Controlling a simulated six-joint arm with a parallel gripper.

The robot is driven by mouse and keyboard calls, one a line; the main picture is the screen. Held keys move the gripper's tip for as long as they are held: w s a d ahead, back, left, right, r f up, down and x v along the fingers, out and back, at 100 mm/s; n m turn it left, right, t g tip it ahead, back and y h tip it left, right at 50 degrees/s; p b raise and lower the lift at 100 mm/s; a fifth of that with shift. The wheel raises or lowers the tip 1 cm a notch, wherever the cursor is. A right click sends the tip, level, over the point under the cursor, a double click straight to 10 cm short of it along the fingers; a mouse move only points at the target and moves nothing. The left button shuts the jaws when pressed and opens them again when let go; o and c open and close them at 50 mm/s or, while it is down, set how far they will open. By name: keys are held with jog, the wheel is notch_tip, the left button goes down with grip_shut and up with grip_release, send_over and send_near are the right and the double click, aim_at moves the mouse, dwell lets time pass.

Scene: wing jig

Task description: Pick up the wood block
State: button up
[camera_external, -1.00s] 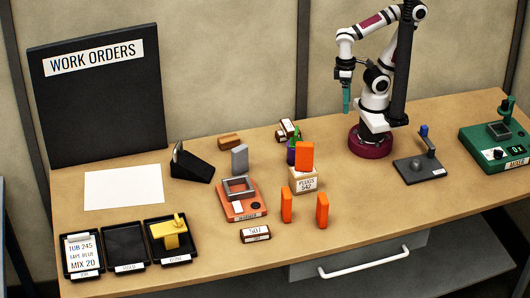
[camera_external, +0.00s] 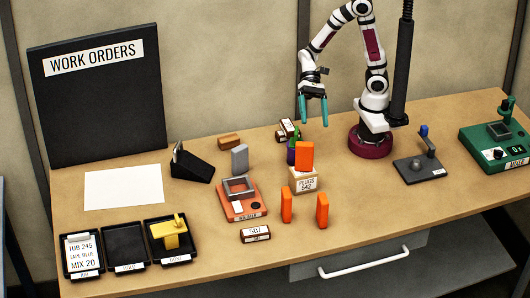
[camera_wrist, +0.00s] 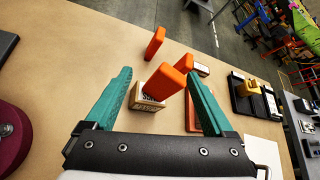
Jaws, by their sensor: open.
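A small plain brown wood block (camera_external: 229,141) lies on the table at the back, left of centre, in the external view. I cannot make it out in the wrist view. My gripper (camera_external: 313,118) hangs above the back of the table, to the right of the wood block and well apart from it. Its two teal fingers are spread and empty. In the wrist view my gripper (camera_wrist: 158,75) shows its open fingers, with an orange block (camera_wrist: 162,88) on a labelled box seen between and beyond them.
A purple pot (camera_external: 291,155) and brown labelled blocks (camera_external: 287,131) are near the gripper. A grey block (camera_external: 240,158) and black wedge (camera_external: 192,166) stand near the wood block.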

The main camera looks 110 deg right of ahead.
jog(key=w+d+f+m+t, duration=0.3)
jog(key=w+d+m+t, duration=0.2)
jog(key=w+d+m, duration=0.25)
jog(key=m+t+h, duration=0.6)
jog(key=m+h, duration=0.3)
jog(key=m, duration=0.2)
send_near(221, 144)
jog(key=x, duration=0.9)
jog(key=shift+d+f, duration=0.15)
jog(key=shift+f, duration=0.05)
grip_shut()
